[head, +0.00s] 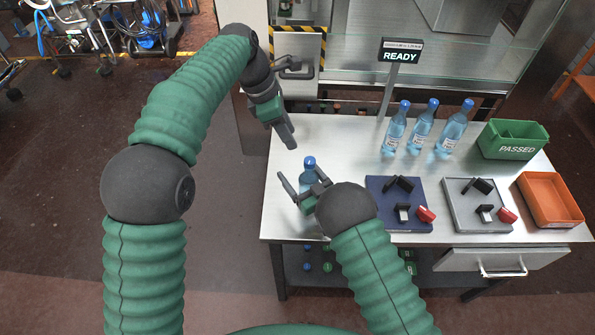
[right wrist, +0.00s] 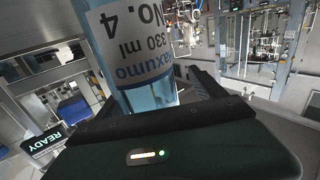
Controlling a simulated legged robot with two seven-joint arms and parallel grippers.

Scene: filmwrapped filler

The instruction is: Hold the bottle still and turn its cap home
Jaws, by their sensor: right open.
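A clear blue bottle (head: 308,180) with a blue cap (head: 309,162) stands upright near the left edge of the table. Whether the cap sits fully down is too small to tell. My right gripper (head: 305,180) is open, its fingers on either side of the bottle with visible gaps. In the right wrist view the bottle (right wrist: 130,55) shows its white label between the fingers, its cap out of view. My left gripper (head: 290,143) is above and behind the bottle, pointing down and apart from the cap. Its fingers overlap in view, so their opening is unclear.
Three capped bottles (head: 421,127) stand at the back of the steel table (head: 330,135), beside a READY sign (head: 400,56). A green PASSED bin (head: 515,141), an orange tray (head: 550,200), and blue (head: 379,216) and grey (head: 462,221) fixture plates fill the right side.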

